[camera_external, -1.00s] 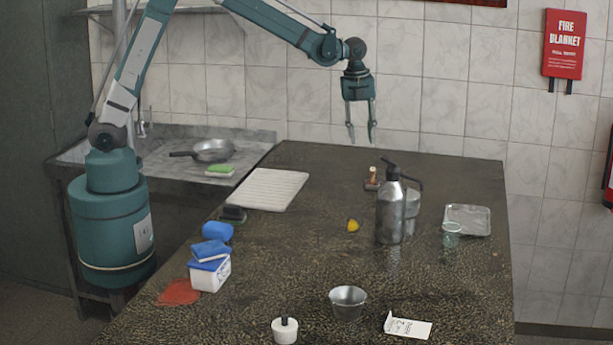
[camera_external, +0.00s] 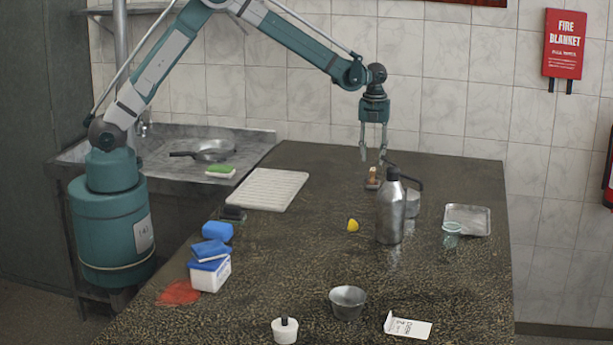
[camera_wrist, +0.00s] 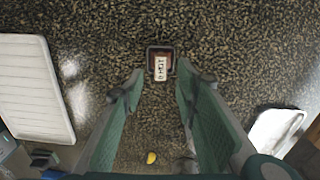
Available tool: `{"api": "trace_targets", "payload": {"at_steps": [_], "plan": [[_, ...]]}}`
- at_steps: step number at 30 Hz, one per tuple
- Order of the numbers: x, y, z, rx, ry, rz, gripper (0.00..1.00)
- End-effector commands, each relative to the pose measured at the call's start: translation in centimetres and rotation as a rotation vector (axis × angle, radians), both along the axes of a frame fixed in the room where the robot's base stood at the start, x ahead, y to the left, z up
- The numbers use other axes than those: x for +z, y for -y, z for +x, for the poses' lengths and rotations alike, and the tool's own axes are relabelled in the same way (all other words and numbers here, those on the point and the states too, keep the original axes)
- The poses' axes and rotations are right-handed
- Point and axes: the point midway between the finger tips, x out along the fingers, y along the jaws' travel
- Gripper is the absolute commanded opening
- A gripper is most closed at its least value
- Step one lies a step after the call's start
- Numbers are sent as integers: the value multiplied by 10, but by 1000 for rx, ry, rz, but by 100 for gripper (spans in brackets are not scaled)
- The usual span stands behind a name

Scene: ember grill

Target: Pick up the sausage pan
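A small dark square pan (camera_external: 371,185) stands toward the back of the dark counter, with an orange-brown item in or on it, which I take to be the sausage pan. In the wrist view the pan (camera_wrist: 150,60) lies ahead between my fingers, with a pale marked patch on its contents; the marking is too small to read. My gripper (camera_external: 372,156) points down, open and empty, above the pan. It also shows in the wrist view (camera_wrist: 160,76), with a wide gap between the fingers. The fingers appear apart from the pan.
A yellow piece (camera_external: 352,225) lies nearer. A white ribbed board (camera_external: 266,190) lies left, a metal tray (camera_external: 468,219) right. A frying pan (camera_external: 212,150) sits by the sink.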

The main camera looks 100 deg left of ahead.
Motion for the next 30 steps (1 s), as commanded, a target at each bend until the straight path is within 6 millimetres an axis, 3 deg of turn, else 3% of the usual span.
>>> {"api": "trace_targets", "payload": {"at_steps": [7, 16, 30], "plan": [[-4, 0, 0, 1, 0, 0, 30], [-24, 0, 0, 1, 0, 0, 30], [-30, -1, 0, 1, 0, 0, 30]]}}
